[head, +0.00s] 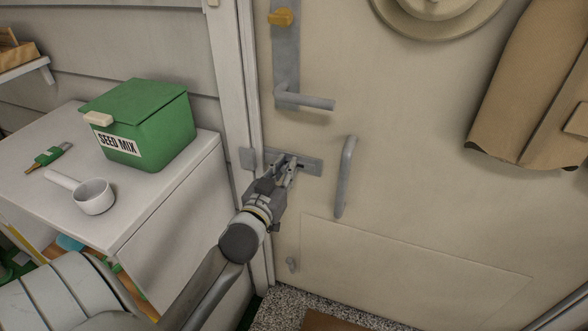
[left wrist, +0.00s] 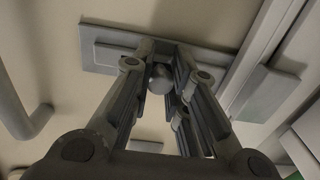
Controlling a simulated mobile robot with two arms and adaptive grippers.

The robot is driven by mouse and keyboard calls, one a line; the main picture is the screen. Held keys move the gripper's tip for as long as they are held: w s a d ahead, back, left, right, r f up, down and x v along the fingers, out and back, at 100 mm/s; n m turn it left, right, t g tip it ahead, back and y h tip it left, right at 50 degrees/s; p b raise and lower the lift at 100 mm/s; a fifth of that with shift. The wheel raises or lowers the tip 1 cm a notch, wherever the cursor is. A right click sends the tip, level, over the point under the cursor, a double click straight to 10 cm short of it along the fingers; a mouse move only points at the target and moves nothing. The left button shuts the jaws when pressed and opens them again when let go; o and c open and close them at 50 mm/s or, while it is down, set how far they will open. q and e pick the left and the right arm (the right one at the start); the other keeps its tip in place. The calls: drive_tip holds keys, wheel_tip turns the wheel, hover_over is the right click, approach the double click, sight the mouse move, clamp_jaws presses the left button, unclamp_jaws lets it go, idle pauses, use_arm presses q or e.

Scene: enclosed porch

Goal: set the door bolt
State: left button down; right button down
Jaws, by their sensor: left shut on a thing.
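The door bolt's grey plate (head: 313,166) is fixed flat on the cream door (head: 400,120), below the lever handle. Its grey keeper (head: 248,158) sits on the white door frame to the left. My left gripper (head: 287,170) is at the plate, its fingers shut on the bolt's round knob. In the left wrist view the knob (left wrist: 160,78) shows between the fingertips (left wrist: 161,70), with the plate (left wrist: 100,52) behind and the keeper (left wrist: 268,92) to the right. I see no bar crossing the gap between plate and keeper; the fingers hide part of the bolt. My right gripper is not in view.
A vertical pull handle (head: 346,178) is close on the right. A white cabinet (head: 130,205) at left holds a green seed box (head: 160,135) and a white scoop (head: 93,197).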

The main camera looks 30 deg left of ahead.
use_arm(q)
drive_tip(key=shift+s+a, duration=0.1)
drive_tip(key=shift+a, duration=0.35)
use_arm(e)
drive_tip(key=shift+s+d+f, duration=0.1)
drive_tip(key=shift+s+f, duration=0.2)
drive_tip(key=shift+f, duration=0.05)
use_arm(q)
drive_tip(key=c, duration=1.3)
unclamp_jaws()
drive_tip(key=shift+a, duration=0.15)
drive_tip(key=shift+c, duration=0.2)
drive_tip(key=shift+s, duration=0.1)
drive_tip(key=v, duration=1.2)
